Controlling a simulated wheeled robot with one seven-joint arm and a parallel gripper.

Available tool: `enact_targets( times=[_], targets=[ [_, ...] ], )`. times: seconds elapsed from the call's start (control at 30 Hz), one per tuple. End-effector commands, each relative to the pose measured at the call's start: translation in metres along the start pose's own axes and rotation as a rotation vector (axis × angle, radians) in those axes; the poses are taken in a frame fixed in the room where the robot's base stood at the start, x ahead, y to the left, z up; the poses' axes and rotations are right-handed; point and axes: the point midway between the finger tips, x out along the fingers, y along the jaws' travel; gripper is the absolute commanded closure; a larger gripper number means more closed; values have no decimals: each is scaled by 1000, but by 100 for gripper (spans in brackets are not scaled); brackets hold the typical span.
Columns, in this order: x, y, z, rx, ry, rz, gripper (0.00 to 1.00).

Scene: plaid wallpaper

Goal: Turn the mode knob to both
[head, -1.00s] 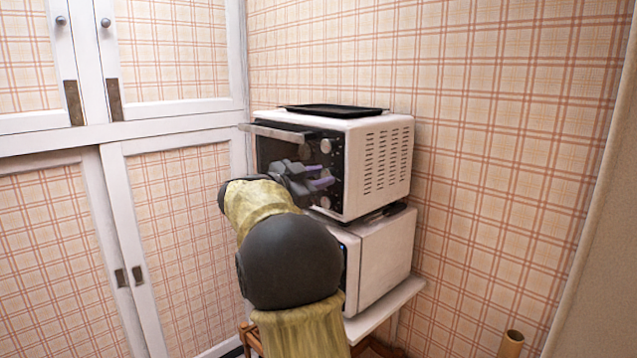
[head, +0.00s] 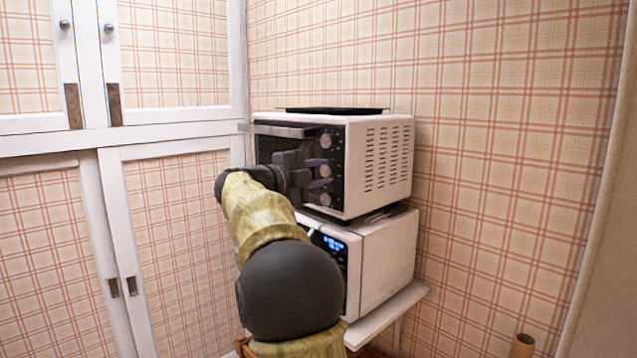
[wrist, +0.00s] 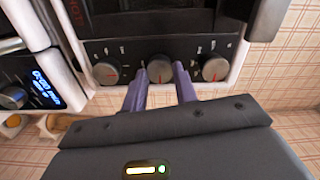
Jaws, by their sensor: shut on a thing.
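The white toaster oven (head: 375,166) has a dark front panel with three round silver knobs in a column: the upper knob (head: 326,141), the middle knob (head: 325,171) and the lower knob (head: 326,200). My gripper (wrist: 159,72) has its two purple fingers on either side of the middle knob (wrist: 160,70) and is shut on it. A red mark shows on that knob's face. In the wrist view the other two knobs, left (wrist: 106,71) and right (wrist: 215,68), stand free of the fingers. The panel markings are too small to read.
A microwave (head: 385,257) with a lit blue display stands below the oven on a white shelf (head: 388,312). A dark tray (head: 335,110) lies on the oven. The oven's door handle (head: 278,130) sticks out at the left. White cupboard doors (head: 170,130) stand left.

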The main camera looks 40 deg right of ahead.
Motion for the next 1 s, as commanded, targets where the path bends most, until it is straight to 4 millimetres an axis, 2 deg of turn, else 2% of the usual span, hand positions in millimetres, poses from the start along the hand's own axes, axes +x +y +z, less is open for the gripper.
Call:
enact_targets(
  times=[0.03,1.0],
  targets=[
    [0,5,1,46,-1,2,94],
    [0,7,3,966,1,4,94]
  ],
)
